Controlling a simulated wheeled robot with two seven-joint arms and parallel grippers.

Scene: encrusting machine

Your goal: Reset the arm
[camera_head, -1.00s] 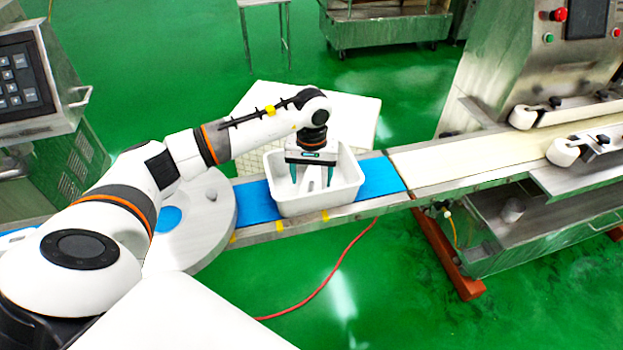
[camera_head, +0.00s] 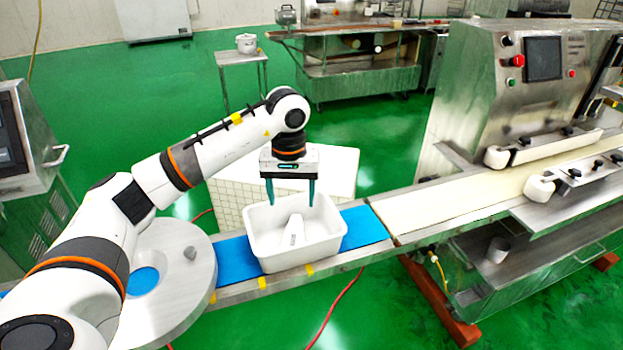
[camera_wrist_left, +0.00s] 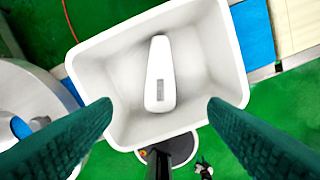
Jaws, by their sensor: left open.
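My left gripper (camera_head: 291,192) is open and empty, pointing down above the white bin (camera_head: 262,258). In the head view its green fingertips are near the height of the bin's back rim. The left wrist view shows the two fingers (camera_wrist_left: 160,108) wide apart with the bin (camera_wrist_left: 215,75) beyond them. A white object with a small grey panel (camera_wrist_left: 160,62) lies inside the bin, apart from both fingers; it also shows in the head view (camera_head: 293,230). My left arm reaches in from the left. My right gripper is in neither view.
The bin stands on a blue conveyor strip (camera_head: 365,227), with a cream belt (camera_head: 435,208) and steel machine (camera_head: 520,90) to the right. A round steel table (camera_head: 180,295) is at left. A white box (camera_head: 335,170) stands behind the conveyor.

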